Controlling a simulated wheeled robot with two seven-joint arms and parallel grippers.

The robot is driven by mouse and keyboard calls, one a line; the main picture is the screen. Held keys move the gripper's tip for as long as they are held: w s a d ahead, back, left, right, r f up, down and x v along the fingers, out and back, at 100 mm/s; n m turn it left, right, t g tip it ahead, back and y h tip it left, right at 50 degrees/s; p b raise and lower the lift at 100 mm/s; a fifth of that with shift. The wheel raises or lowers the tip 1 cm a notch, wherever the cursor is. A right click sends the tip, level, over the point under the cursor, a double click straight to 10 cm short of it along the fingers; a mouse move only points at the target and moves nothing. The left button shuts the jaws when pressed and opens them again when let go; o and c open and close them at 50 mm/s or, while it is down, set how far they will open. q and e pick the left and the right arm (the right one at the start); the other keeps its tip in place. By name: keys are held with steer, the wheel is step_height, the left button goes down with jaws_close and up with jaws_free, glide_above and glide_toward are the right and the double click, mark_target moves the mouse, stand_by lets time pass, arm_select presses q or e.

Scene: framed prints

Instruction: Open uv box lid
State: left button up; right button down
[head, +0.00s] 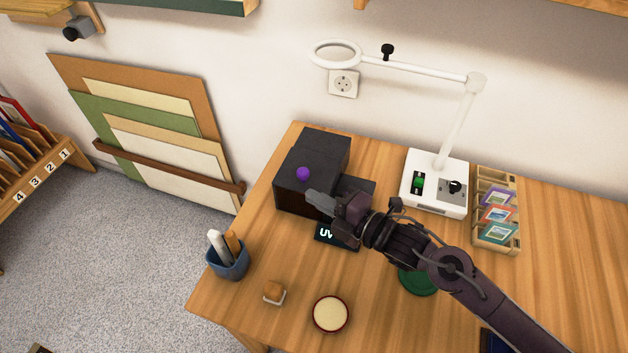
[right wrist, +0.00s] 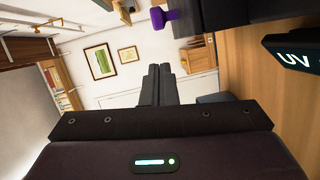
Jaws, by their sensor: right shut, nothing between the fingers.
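The UV box (head: 314,165) is a black box with a purple knob (head: 303,173) at the back left of the wooden table. A dark sign marked UV (head: 326,235) stands in front of it, partly hidden by my right gripper (head: 312,197). My right gripper is shut and empty, its fingers over the box's front side, just below the knob in the head view. I cannot tell whether it touches the box. In the right wrist view the shut fingers (right wrist: 158,84) point ahead, with the purple knob (right wrist: 160,17) above them. The left gripper is not in view.
A white lamp base (head: 436,182) with a ring arm stands right of the box, beside a wooden rack of small prints (head: 497,212).

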mark_target(327, 164)
steer(key=w, duration=0.4)
steer(key=shift+w+a+f+p, duration=0.1)
steer(key=shift+a+f+p, duration=0.25)
steer(key=shift+a+p, duration=0.05)
steer(key=shift+w+d, duration=0.2)
steer(key=shift+w, duration=0.15)
steer(key=w+d+b, duration=0.1)
steer(key=w, duration=0.1)
steer(key=w+d+b, duration=0.1)
steer(key=w+b, duration=0.1)
steer(key=w, duration=0.1)
steer(key=w+d+b, duration=0.1)
steer(key=w, duration=0.1)
steer(key=shift+w+d+f+b, duration=0.1)
steer(key=shift+w+f+b, duration=0.1)
steer(key=shift+w+b, duration=0.2)
steer(key=shift+w+d+r, duration=0.1)
steer(key=shift+w+r, duration=0.1)
steer(key=shift+w, duration=0.05)
steer(key=shift+s, duration=0.1)
